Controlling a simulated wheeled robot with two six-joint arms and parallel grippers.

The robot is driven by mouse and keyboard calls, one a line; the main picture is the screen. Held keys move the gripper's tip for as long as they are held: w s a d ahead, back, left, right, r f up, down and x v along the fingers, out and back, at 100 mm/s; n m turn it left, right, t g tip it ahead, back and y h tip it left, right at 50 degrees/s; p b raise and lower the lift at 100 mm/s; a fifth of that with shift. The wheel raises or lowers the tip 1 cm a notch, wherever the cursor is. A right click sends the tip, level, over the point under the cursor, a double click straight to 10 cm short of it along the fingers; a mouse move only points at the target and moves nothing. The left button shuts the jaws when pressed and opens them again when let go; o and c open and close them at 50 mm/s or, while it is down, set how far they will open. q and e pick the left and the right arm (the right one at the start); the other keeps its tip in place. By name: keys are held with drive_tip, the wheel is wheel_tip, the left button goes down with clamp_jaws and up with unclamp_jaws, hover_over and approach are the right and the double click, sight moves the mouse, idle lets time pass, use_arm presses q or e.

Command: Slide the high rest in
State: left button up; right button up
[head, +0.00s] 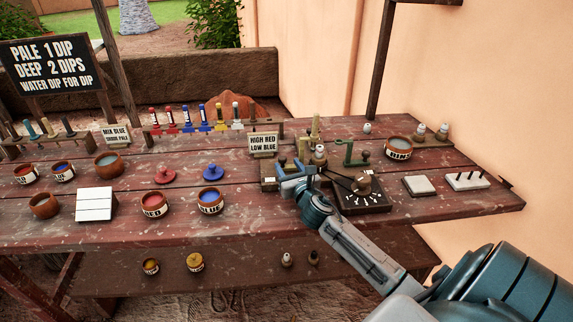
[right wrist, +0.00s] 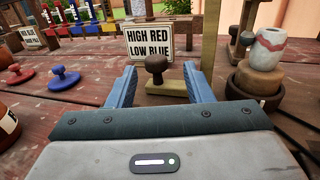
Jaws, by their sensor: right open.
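My right gripper (head: 286,177) is open above the table beside the wheel. In the right wrist view, a dark round knob (right wrist: 157,64) on a pale wooden piece (right wrist: 165,87) shows between its fingers, with a gap to each side. I cannot tell whether this piece is the high rest. A pale upright post (right wrist: 209,40) stands just right of it. A green bracket with a dark knob (head: 350,156) stands further right. A small pot (right wrist: 268,48) with a wavy red band sits on a round wheel. The sign (head: 263,143) reads "HIGH RED LOW BLUE". My left gripper is out of view.
Red (head: 154,204) and blue (head: 210,200) colour pots stand left of my gripper, with red (head: 165,175) and blue (head: 213,172) knobbed lids behind. A brush rack is behind.

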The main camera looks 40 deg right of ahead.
drive_tip(key=b+v, duration=0.1)
drive_tip(key=v, duration=0.6)
drive_tip(key=shift+s+f, duration=0.1)
drive_tip(key=shift+s, duration=0.15)
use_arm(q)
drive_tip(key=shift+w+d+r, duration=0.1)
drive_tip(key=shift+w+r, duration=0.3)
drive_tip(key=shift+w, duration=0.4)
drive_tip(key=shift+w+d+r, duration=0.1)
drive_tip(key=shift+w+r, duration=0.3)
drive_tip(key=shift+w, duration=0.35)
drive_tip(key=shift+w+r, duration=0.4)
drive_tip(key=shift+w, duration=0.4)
use_arm(e)
drive_tip(key=shift+s+a, duration=0.1)
drive_tip(key=shift+s, duration=0.35)
